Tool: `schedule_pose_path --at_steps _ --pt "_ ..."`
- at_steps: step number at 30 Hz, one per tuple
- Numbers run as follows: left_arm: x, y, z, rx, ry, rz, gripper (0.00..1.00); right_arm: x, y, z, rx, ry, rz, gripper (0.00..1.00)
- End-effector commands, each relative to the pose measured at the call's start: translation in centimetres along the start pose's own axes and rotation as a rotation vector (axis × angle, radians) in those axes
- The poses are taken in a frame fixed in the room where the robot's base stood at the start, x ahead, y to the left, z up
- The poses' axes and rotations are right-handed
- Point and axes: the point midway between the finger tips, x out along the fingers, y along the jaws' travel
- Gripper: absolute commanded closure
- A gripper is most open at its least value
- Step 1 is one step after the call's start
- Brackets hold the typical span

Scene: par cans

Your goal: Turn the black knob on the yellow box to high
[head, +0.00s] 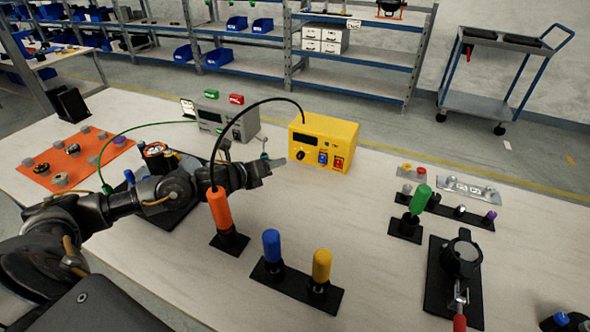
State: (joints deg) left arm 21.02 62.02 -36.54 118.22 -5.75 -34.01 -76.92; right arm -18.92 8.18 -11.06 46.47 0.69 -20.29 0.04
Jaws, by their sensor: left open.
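The yellow box (337,128) stands near the far edge of the table, right of the middle. Its front has a dark display, a blue switch (323,157), a red switch (338,162) and a small black knob (300,155) at the lower left. My left gripper (276,163) is open and empty just left of the box, its fingers pointing right toward the knob. The gap between fingers and knob looks small, and I cannot tell the knob's setting. My right gripper is not in view.
A grey box (211,121) stands left of the yellow one. A black cable arches over my left arm to an orange handle (219,210). Blue (271,245) and yellow (321,265) handles stand in front. The table between them and the yellow box is clear.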

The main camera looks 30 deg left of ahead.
Motion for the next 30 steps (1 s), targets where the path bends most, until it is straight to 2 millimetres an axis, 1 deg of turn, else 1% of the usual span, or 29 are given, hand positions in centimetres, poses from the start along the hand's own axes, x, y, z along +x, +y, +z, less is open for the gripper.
schedule_pose_path --at_steps 1,7,10,14,21,25,30 --pt "0.1 0.2 -0.3 0.000 0.000 0.000 0.56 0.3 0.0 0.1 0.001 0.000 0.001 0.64" --pt "0.3 0.1 -0.2 0.000 0.000 -0.001 0.56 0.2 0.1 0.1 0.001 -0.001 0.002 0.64" --pt "1.2 0.0 -0.1 -0.001 -0.001 -0.002 0.56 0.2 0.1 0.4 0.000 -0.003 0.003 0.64" --pt "3.3 -0.1 -0.1 -0.002 -0.001 -0.002 0.56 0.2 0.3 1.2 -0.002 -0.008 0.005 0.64" --pt "7.8 -0.1 -0.1 -0.003 -0.001 -0.002 0.56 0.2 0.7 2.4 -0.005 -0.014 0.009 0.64" --pt "9.6 0.1 -0.1 -0.001 -0.001 0.000 0.56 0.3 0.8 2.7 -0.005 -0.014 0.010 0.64" --pt "10.8 0.1 -0.2 0.000 0.000 -0.001 0.56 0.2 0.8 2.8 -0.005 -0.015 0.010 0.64"
